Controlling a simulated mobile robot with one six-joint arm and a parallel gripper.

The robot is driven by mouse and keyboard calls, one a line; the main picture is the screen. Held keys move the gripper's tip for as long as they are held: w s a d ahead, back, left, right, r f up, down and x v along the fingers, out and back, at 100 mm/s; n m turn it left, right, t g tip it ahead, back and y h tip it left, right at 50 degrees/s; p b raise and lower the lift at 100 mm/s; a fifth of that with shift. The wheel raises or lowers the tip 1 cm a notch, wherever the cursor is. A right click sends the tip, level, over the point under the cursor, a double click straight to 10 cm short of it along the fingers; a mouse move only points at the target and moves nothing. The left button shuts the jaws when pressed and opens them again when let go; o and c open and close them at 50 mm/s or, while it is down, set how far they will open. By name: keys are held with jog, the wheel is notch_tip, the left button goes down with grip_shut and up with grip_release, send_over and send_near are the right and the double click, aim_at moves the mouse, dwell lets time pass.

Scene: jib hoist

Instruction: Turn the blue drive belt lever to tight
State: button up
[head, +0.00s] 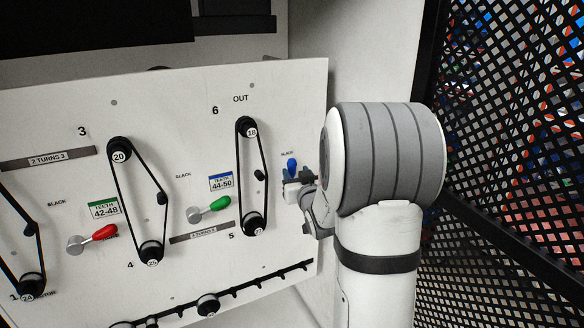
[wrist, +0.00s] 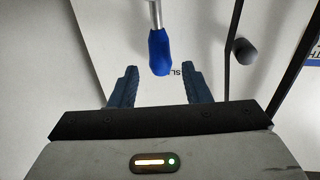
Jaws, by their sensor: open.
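The blue lever (head: 291,166) is at the right edge of the white panel and points up toward a small label that looks like "SLACK". In the wrist view its blue knob (wrist: 160,52) hangs from a metal rod at the top middle, its tip beside the partly covered "SL" lettering. My gripper (wrist: 160,66) is open, with one dark finger on each side of the knob's tip and a gap on both sides. In the head view my gripper (head: 290,182) is just below the knob, partly hidden by my wrist. The lever's pivot and tight mark are hidden there.
The green lever (head: 219,203) and red lever (head: 105,232) are farther left on the panel. A black belt (head: 263,160) runs over pulleys just left of the blue lever; a dark round idler (wrist: 246,50) shows close by. A black mesh screen (head: 510,130) stands at right.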

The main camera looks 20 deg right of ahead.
aim_at(292, 168)
jog(key=shift+w+d+p, duration=0.15)
jog(key=shift+w, duration=0.6)
jog(key=shift+w+d+p, duration=0.1)
jog(key=shift+w+p, duration=0.05)
jog(key=shift+w, duration=0.6)
grip_shut()
jog(key=shift+a, duration=0.15)
